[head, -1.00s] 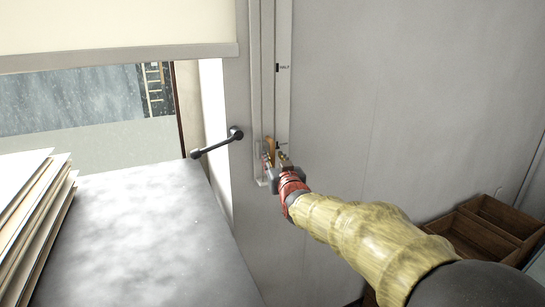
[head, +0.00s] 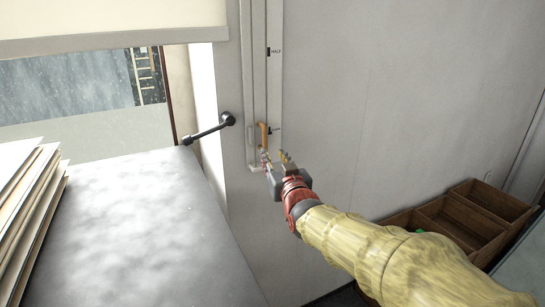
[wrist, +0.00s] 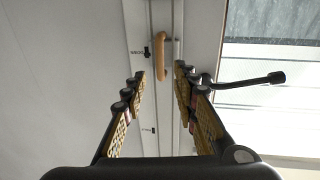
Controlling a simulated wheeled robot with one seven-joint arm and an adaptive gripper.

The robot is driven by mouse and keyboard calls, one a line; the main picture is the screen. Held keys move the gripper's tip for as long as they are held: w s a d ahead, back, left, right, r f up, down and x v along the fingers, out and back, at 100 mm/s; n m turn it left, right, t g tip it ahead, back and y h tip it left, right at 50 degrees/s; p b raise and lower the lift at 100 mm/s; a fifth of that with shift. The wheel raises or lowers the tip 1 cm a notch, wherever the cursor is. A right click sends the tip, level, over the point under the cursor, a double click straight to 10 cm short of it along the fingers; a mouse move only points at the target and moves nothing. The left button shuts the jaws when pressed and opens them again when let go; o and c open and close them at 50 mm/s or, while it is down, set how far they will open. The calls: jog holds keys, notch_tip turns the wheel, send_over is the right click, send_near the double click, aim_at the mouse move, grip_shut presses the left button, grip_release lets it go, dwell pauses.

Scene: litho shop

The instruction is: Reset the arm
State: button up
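My gripper (head: 275,160) is open and empty at the end of my yellow-sleeved arm, in front of the wall rail. In the wrist view my gripper (wrist: 161,78) has its two fingers spread apart with a clear gap between them. A wooden handle (head: 264,134) on the vertical rail (head: 259,80) stands just past the fingertips. The handle also shows in the wrist view (wrist: 161,56), ahead of the gap and apart from the fingers. The handle sits near the rail's lower end, well below the HALF mark (head: 270,52).
A dark crank lever (head: 208,130) sticks out left of the rail, by the window. A grey table (head: 130,230) with stacked boards (head: 30,215) is at the left. A pale blind (head: 110,20) hangs above. Wooden bins (head: 455,222) stand at lower right. The wall (head: 400,100) is bare.

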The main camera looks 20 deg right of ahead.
jog(key=s+f+g, duration=0.8)
jog(key=s+f, duration=0.4)
jog(key=f, duration=0.5)
jog(key=s+f+g+p, duration=0.2)
jog(key=s+g, duration=0.3)
jog(key=s, duration=1.3)
jog(key=s+r+p, duration=0.1)
jog(key=s+r, duration=0.4)
jog(key=s, duration=0.3)
jog(key=shift+s+r+t, duration=0.2)
jog(key=shift+r+t, duration=0.1)
